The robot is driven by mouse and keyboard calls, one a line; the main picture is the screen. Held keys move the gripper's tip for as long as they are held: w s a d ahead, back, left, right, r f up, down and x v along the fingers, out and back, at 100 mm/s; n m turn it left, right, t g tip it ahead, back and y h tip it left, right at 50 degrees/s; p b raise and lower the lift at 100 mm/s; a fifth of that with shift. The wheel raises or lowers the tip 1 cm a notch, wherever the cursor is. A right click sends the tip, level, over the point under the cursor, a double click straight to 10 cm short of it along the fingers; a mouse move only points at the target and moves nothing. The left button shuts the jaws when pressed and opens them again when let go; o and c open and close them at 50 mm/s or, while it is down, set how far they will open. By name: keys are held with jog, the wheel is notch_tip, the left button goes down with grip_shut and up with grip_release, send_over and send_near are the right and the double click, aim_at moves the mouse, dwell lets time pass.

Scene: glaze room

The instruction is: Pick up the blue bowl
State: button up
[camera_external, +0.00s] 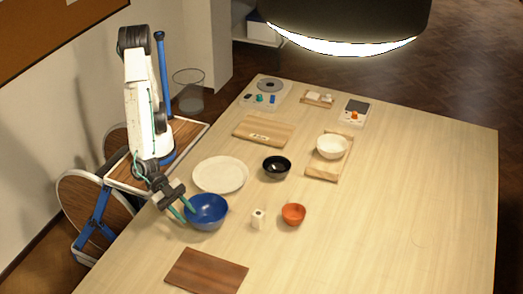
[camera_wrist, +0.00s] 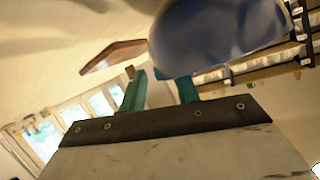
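The blue bowl (camera_external: 207,214) stands upright on the pale wooden table near its left edge. In the wrist view the bowl (camera_wrist: 215,35) is a large, blurred blue shape at the top, close to the camera. My gripper (camera_external: 182,209) is at the bowl's left side, low, with its teal fingers pointing down towards the rim. In the wrist view my gripper (camera_wrist: 162,88) shows its two fingers apart, with the bowl by the right one. I cannot tell whether a finger touches the bowl or whether the rim is between them.
A white plate (camera_external: 220,174) lies just behind the bowl, and a black bowl (camera_external: 277,167) stands further right. A small white holder (camera_external: 258,219) and an orange bowl (camera_external: 293,214) stand to the right. A dark board (camera_external: 206,272) lies in front. The table's right side is clear.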

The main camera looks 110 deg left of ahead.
jog(key=shift+x, duration=1.05)
jog(key=shift+s, duration=0.1)
jog(key=shift+c, duration=0.2)
grip_shut()
